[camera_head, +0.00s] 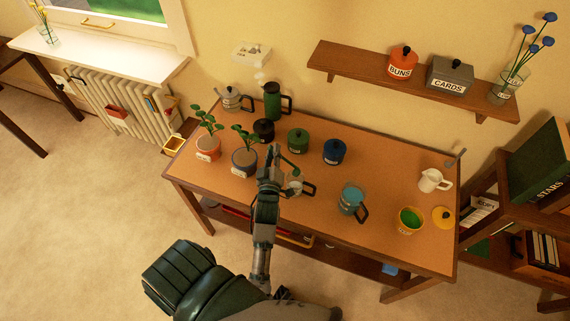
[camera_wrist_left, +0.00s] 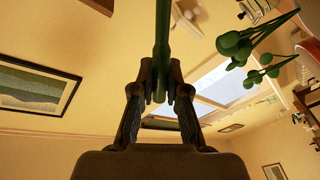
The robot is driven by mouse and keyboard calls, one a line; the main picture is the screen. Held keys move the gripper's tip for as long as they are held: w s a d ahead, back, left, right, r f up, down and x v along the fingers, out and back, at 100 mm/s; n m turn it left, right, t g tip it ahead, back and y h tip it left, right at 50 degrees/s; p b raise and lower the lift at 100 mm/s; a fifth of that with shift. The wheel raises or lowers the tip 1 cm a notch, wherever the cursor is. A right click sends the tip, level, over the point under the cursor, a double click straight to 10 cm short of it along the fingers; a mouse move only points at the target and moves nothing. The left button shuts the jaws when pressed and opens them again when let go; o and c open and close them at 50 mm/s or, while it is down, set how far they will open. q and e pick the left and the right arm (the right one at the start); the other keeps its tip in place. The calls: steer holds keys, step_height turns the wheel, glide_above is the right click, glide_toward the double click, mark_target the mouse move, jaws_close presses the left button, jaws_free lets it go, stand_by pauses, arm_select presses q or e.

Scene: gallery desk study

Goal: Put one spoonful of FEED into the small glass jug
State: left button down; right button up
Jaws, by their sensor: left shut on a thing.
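My left gripper (camera_head: 273,160) is above the desk and shut on a thin green rod-like thing (camera_wrist_left: 162,40), perhaps a spoon handle. Its far end shows as a dark green piece (camera_head: 289,165) beside the fingers in the head view. A small pale, glassy vessel with a dark handle (camera_head: 296,188) stands on the desk just right of my gripper, partly hidden by it; I cannot tell surely that it is the glass jug. An open yellow pot (camera_head: 401,222) holding green stuff stands at the right front; its label is too small to read. My right gripper is not in view.
A yellow lid (camera_head: 443,217), white jug (camera_head: 431,181) and blue jug (camera_head: 351,201) stand on the right of the desk (camera_head: 385,177). Black, green (camera_head: 298,141) and blue (camera_head: 334,152) lidded pots stand behind. Two potted plants (camera_head: 208,148) are on the left. A shelf (camera_head: 400,85) is above.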

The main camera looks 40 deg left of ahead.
arm_select(q)
steer(key=w+d+r+m+p, duration=0.2)
steer(key=d+m+p, duration=0.1)
steer(key=shift+r, duration=0.2)
steer(key=w+d+m+h+b, duration=0.1)
steer(key=w+d+m+b, duration=0.1)
steer(key=w+d+m, duration=0.2)
steer(key=d+m, duration=0.2)
steer(key=m, duration=0.1)
steer(key=shift+w+d+f+m+g, duration=0.2)
steer(key=shift+w+d+m+g, duration=0.1)
steer(key=shift+w+d, duration=0.1)
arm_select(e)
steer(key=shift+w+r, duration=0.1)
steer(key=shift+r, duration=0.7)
arm_select(q)
steer(key=shift+r, duration=0.1)
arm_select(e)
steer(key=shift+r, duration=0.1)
arm_select(q)
step_height(320, 180, up, 2)
steer(key=shift+s+r+p, duration=0.15)
steer(key=shift+r+p, duration=0.05)
steer(key=shift+p, duration=0.9)
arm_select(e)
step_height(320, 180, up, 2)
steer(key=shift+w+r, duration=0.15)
